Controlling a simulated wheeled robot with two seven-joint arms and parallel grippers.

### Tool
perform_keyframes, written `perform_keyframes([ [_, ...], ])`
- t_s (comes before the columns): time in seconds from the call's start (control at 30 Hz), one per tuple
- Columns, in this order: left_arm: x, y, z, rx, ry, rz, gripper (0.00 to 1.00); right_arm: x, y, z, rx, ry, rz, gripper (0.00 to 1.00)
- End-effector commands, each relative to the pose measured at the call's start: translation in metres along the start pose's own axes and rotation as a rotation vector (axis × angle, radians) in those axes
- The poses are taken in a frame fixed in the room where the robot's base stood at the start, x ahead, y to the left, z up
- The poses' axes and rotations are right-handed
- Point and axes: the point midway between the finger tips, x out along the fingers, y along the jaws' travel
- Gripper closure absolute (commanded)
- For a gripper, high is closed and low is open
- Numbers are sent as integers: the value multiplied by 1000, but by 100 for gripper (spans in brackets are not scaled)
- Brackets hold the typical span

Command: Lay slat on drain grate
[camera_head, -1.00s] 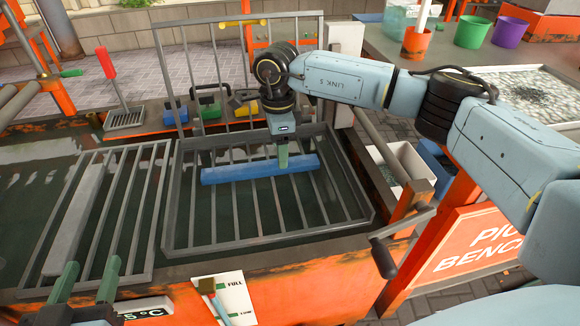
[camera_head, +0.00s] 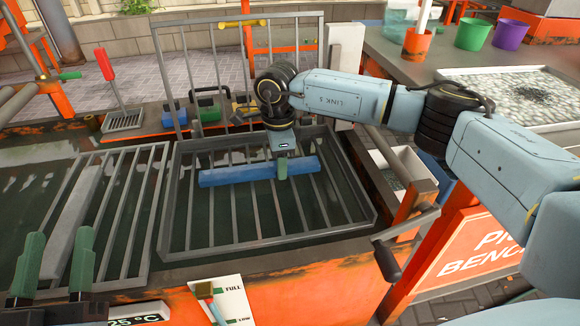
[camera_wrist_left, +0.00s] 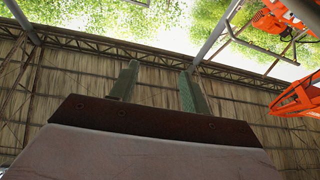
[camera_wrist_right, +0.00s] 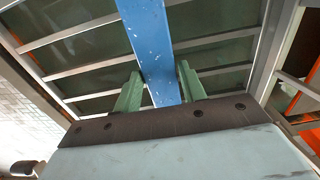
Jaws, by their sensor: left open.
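The blue slat (camera_head: 235,176) lies level, left to right, over the bars of the rimmed grate (camera_head: 262,243) in the head view. I cannot tell whether it touches the bars. My right gripper (camera_head: 282,168) comes down on it right of its middle. In the right wrist view the slat (camera_wrist_right: 150,45) runs between the green fingers (camera_wrist_right: 158,88), which close on its sides. My left gripper (camera_head: 53,266) is open and empty at the lower left, fingers up. Its fingers (camera_wrist_left: 158,88) have nothing between them in the left wrist view.
A flat grate (camera_head: 115,220) on the left bears a long grey slat (camera_head: 72,225). A raised wire frame (camera_head: 215,75) stands behind the rimmed grate. A white bin (camera_head: 405,165) is right.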

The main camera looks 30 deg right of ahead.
Motion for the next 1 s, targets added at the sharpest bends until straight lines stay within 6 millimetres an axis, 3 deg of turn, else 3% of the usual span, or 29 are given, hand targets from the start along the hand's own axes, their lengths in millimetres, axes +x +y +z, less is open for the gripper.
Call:
perform_keyframes([
  [0.03, 0, 0, 0, 0, 0, 0, 53, 0, 0, 0, 0, 0, 0, 66],
  [0.23, 0, 0, 0, 0, -1, 0, 53, 0, 0, 0, 0, 0, 0, 92],
  [0.67, 1, 0, 3, 1, -25, -1, 53, -5, 0, 0, 0, -1, -1, 93],
  [1.0, -11, -11, 50, 14, -331, -26, 53, -37, -1, 0, 0, -3, -2, 93],
])
